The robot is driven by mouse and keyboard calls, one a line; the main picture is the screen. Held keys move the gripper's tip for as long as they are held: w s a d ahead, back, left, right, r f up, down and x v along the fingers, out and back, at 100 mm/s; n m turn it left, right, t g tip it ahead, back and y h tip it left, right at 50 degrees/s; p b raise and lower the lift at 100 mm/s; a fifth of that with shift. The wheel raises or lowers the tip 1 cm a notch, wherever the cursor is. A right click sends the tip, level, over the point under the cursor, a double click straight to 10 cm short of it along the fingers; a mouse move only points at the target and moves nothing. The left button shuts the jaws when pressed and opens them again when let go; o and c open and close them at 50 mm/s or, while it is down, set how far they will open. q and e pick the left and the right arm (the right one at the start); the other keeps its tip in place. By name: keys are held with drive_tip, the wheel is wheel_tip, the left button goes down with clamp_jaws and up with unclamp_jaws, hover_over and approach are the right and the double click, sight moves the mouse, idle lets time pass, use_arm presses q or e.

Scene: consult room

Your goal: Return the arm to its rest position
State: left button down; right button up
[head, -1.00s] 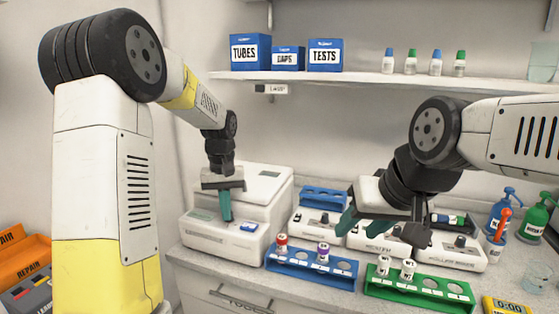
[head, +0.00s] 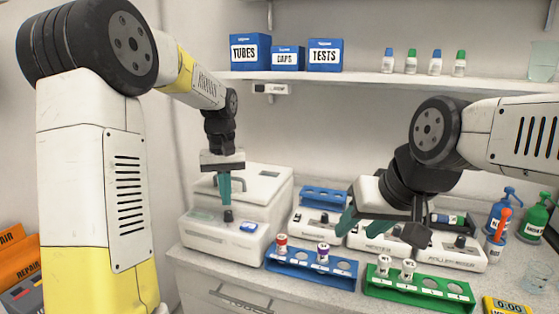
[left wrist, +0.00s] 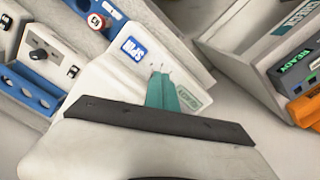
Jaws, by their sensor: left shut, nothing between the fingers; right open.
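My left gripper (head: 224,188) is shut and empty, its teal fingers together and pointing down. In the head view it hangs in front of the white centrifuge-like machine (head: 262,190). In the left wrist view the shut fingers (left wrist: 166,92) show over the machine's white front panel (left wrist: 125,70) with its blue label. I cannot tell how far the fingers are above it. My left arm rises along the left side of the head view. My right gripper (head: 384,222) is open and empty above the small white mixers.
A blue rack (head: 310,268) with capped tubes and a green rack (head: 420,290) with two tubes stand at the counter's front. Blue and green bottles (head: 535,217) stand at right. Labelled boxes (head: 250,52) and small bottles sit on the shelf. Orange bins (head: 18,262) are at lower left.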

use_arm(q)
drive_tip(key=shift+r, duration=0.4)
drive_tip(key=s+r+m+t+h, duration=0.1)
drive_tip(key=s+r+t, duration=0.1)
drive_tip(key=s, duration=0.9)
drive_tip(key=s+r+m+t+h, duration=0.1)
drive_tip(key=s+r+t, duration=0.2)
drive_tip(key=s, duration=0.9)
drive_tip(key=shift+m+t, duration=0.3)
drive_tip(key=shift+t, duration=0.3)
